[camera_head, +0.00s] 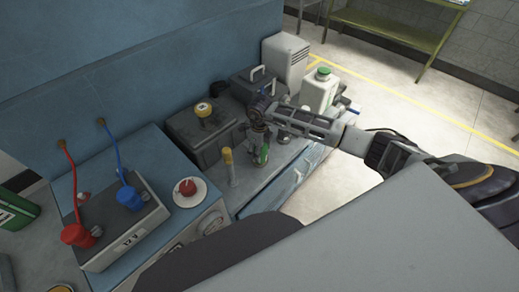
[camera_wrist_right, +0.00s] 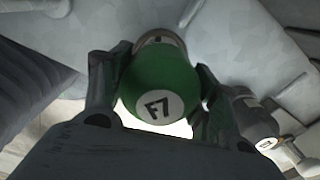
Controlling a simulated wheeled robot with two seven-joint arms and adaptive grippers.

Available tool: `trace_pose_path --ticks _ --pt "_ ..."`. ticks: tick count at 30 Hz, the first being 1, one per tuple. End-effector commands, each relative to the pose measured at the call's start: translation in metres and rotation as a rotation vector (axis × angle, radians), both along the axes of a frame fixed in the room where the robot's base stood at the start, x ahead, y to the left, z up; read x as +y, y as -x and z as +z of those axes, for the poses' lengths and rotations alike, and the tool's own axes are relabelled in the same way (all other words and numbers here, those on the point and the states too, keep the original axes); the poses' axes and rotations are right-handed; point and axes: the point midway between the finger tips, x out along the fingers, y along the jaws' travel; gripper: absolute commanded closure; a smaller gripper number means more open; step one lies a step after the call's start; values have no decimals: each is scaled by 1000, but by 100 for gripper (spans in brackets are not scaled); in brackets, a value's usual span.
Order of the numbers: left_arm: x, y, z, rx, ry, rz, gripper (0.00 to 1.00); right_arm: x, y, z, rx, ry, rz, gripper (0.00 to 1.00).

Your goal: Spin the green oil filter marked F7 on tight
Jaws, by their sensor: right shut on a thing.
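The green oil filter (camera_wrist_right: 160,86) fills the middle of the right wrist view, its round end with the white F7 label facing the camera. My right gripper (camera_wrist_right: 158,92) is shut on it, one dark finger on each side. A metallic ring shows at the filter's far end; whether the filter is threaded onto anything is hidden. In the head view my right gripper (camera_head: 262,118) reaches in from the right over the bench. A small green piece (camera_head: 262,156) shows just below it; I cannot tell if it is the filter. My left gripper is not in view.
A grey cylinder with a white label (camera_wrist_right: 252,120) is close to the right finger. On the bench are a yellow-topped post (camera_head: 229,165), a dark grey box (camera_head: 192,133) and a green-capped white container (camera_head: 318,88). A 12 V battery (camera_head: 125,232) and red button (camera_head: 188,187) stand left.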

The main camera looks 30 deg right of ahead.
Motion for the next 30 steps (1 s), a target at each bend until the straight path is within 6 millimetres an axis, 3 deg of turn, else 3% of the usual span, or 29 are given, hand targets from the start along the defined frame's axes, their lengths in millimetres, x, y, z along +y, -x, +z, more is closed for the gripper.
trace_pose_path --ticks 15,30 --pt "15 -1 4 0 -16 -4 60 0 0 0 1 -1 -75 73" --pt "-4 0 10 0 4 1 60 0 1 0 2 0 -298 73"
